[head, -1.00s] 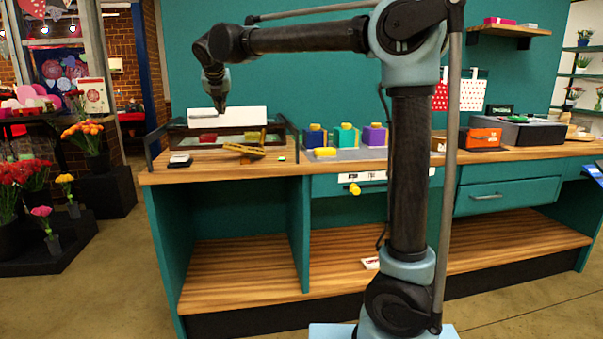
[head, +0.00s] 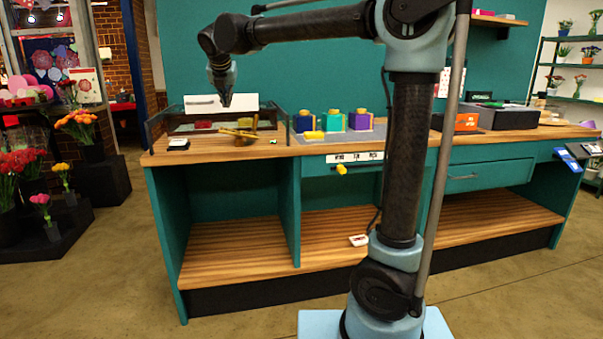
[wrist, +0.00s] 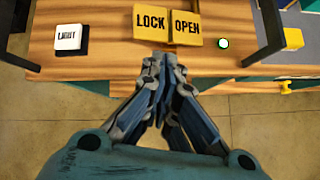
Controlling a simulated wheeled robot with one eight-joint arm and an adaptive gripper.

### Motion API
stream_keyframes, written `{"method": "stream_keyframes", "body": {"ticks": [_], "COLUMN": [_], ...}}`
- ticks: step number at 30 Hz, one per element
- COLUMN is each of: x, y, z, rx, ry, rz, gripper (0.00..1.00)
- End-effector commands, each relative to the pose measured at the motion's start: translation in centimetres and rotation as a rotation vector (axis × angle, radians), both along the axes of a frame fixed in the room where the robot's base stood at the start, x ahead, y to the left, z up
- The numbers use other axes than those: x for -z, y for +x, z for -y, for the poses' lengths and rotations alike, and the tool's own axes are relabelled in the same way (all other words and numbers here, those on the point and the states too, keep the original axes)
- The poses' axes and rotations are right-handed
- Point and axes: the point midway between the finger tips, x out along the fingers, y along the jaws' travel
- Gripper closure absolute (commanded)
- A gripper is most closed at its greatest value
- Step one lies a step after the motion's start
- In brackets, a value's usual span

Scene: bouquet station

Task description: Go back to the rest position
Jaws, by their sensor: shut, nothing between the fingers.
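My gripper (head: 224,97) hangs pointing down in the head view, high over the left end of the wooden counter (head: 210,152). In the wrist view my gripper (wrist: 160,62) has its fingertips together with nothing between them. The fingertips show just below a pair of yellow plates marked LOCK (wrist: 151,22) and OPEN (wrist: 186,27), and look apart from them. My arm is bent, with its upper link reaching left.
A white LIGHT switch (wrist: 68,38) lies left of the plates. A glass-sided case (head: 208,122) stands at the counter's left end. Blue, teal and purple boxes (head: 334,121) stand mid-counter. A drawer (head: 475,177) is shut at right. Open floor (head: 510,280) lies in front.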

Motion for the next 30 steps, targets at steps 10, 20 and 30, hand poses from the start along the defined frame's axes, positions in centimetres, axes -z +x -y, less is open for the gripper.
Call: {"method": "stream_keyframes", "body": {"ticks": [10,20,30], "x": [3.3,10.1,18.9], "y": [-1.2,-7.0,-16.3], "z": [11.3,26.1,37.3], "rx": [0.367,0.973,1.619], "ry": [0.202,0.528,0.854], "rz": [-0.1,-0.214,-0.268], "gripper": [1.0,1.0,1.0]}}
